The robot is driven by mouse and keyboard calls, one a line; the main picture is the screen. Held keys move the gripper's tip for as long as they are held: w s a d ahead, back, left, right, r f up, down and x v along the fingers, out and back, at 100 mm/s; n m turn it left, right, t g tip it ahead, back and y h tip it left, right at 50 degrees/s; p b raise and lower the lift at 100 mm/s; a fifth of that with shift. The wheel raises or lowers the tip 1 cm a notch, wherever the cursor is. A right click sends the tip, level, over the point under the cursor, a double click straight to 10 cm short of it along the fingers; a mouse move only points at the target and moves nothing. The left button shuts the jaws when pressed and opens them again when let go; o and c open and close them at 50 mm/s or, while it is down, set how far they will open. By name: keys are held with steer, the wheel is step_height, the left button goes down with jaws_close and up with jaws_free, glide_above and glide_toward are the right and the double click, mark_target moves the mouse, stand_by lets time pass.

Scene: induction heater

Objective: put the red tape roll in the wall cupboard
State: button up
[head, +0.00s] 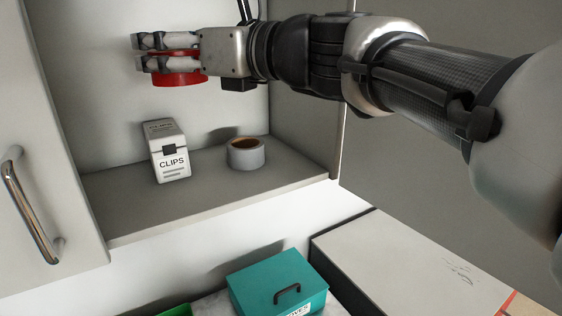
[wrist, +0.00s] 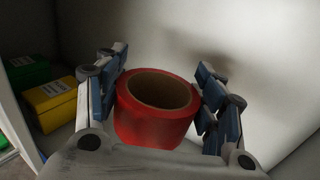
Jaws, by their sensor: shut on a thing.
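The red tape roll (wrist: 152,122) is between the fingers of my gripper (wrist: 158,100) in the wrist view, its hollow top showing. In the head view the gripper (head: 168,54) is shut on the red tape roll (head: 180,78), partly hidden by the fingers. It holds the roll in the air, high above the shelf of the wall cupboard (head: 110,221). The cupboard is open, with its door (head: 45,130) standing at the left.
A white clips box (head: 168,158) and a grey tape roll (head: 246,154) stand on the cupboard shelf. Shelf room shows around them. Below are a teal box (head: 262,284) and a white surface (head: 400,260). The wrist view shows a yellow box (wrist: 52,100) and a green box (wrist: 26,72).

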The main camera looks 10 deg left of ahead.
mark_target(173, 83)
steer(key=f+b, duration=0.1)
steer(key=f, duration=0.1)
steer(key=s+f+b, duration=0.1)
steer(key=f, duration=0.1)
steer(key=shift+s+f, duration=0.2)
steer(key=shift+f, duration=0.05)
step_height(173, 83, down, 10)
steer(key=b, duration=0.4)
steer(key=shift+r, duration=0.15)
step_height(173, 83, down, 5)
steer(key=shift+w+f+b, duration=0.1)
steer(key=shift+w+b, duration=0.05)
steer(key=shift+b, duration=0.9)
steer(key=o, duration=1.1)
